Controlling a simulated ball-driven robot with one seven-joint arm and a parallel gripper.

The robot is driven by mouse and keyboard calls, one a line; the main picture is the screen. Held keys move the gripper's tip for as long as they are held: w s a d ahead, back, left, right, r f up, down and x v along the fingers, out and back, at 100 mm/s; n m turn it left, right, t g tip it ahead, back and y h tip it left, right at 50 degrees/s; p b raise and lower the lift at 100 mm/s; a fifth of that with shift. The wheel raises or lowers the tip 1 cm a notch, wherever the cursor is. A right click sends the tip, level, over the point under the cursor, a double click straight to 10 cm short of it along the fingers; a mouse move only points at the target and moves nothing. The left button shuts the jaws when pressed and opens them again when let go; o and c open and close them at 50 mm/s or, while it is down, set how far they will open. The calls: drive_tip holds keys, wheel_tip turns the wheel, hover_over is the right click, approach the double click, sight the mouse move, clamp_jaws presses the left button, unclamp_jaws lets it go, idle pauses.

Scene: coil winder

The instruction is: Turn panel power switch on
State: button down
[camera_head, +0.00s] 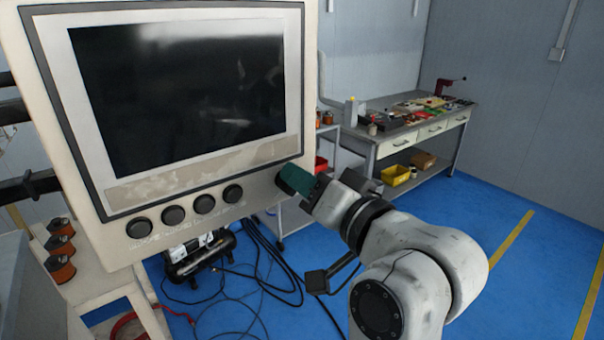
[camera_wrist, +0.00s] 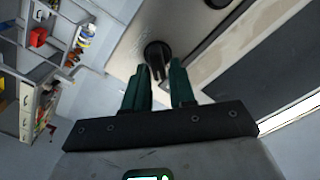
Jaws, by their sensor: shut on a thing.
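The control panel (camera_head: 85,170) is a pale box with a dark, unlit screen (camera_head: 180,90) in the head view. My gripper (camera_head: 290,180) reaches its lower right corner with green fingers. The power switch (camera_wrist: 157,50) is a round black knob with a raised handle, seen in the wrist view on the pale panel face. The two green fingertips (camera_wrist: 160,68) are shut on the handle of this knob. In the head view my gripper mostly hides the knob.
Several black round buttons (camera_head: 174,215) sit in a row under the screen. Black cables and a compressor (camera_head: 200,255) lie on the blue floor below. The floor at right is clear.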

drive_tip(key=shift+w+d+f+m+p, duration=0.15)
drive_tip(key=shift+m+p, duration=0.5)
drive_tip(key=shift+m, duration=1)
drive_tip(key=shift+s+f+m+p, duration=0.15)
drive_tip(key=shift+m+p, duration=0.45)
drive_tip(key=shift+m, duration=1)
drive_tip(key=shift+w+d+f+m+p, duration=0.2)
drive_tip(key=shift+m+p, duration=0.45)
drive_tip(key=shift+m, duration=1)
drive_tip(key=shift+a, duration=0.1)
drive_tip(key=shift+f, duration=0.1)
drive_tip(key=c, duration=1.1)
unclamp_jaws()
drive_tip(key=shift+c, duration=0.2)
